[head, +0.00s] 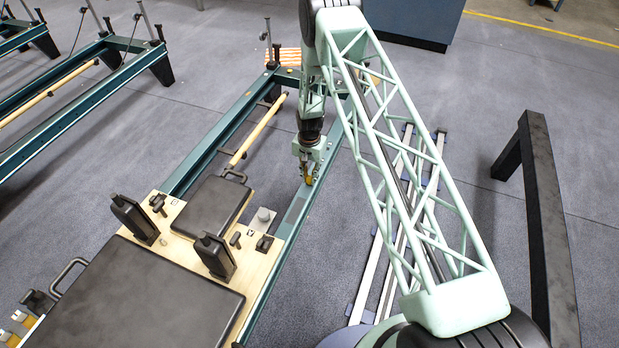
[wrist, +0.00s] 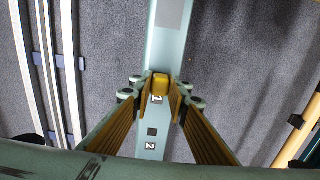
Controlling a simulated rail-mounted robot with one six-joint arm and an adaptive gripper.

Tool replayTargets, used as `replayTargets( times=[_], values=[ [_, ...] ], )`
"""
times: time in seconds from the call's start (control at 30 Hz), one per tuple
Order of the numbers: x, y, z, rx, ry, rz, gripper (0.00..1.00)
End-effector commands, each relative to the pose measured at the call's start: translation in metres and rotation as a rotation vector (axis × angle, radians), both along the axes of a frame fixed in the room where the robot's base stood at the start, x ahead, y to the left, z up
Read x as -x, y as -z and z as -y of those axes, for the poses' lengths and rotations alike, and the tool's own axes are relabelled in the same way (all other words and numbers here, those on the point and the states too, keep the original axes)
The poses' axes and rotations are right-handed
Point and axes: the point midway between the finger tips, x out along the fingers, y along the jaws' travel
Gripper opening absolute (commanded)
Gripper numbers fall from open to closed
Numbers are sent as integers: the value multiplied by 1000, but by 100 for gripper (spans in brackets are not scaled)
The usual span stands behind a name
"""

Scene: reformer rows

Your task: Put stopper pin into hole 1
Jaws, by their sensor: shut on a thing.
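My gripper (head: 308,176) points down over the near side rail (head: 292,217) of the reformer. In the wrist view its two yellow-padded fingers (wrist: 160,90) are shut on the stopper pin (wrist: 160,82), of which a yellow top shows between the tips. The pin is over the rail (wrist: 169,45), by the label 1, which is partly covered. Hole 1 itself is hidden under the pin and fingertips, so I cannot tell whether the pin is in it. A dark square hole (wrist: 152,132) with the label 2 (wrist: 150,146) shows lower on the rail.
The black-padded carriage (head: 150,290) with shoulder rests lies at the lower left in the head view. A wooden bar (head: 258,131) runs inside the frame. Pale floor rails (head: 398,215) and a dark beam (head: 545,210) are to the right. Open floor lies between.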

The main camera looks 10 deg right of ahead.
Motion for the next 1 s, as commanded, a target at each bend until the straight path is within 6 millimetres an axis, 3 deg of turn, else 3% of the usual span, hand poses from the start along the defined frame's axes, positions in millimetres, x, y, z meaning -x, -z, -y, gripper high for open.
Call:
replayTargets(
  times=[0.73, 0.77, 0.8, 0.93, 1.0],
  values=[
    [0, 11, 0, 0, 0, 0, 5],
    [0, 11, 0, 0, 0, 0, 16],
    [0, 11, 0, 1, 0, 1, 20],
    [0, 11, 0, 0, 0, 0, 31],
    [0, 11, 0, 0, 0, 0, 31]
  ],
)
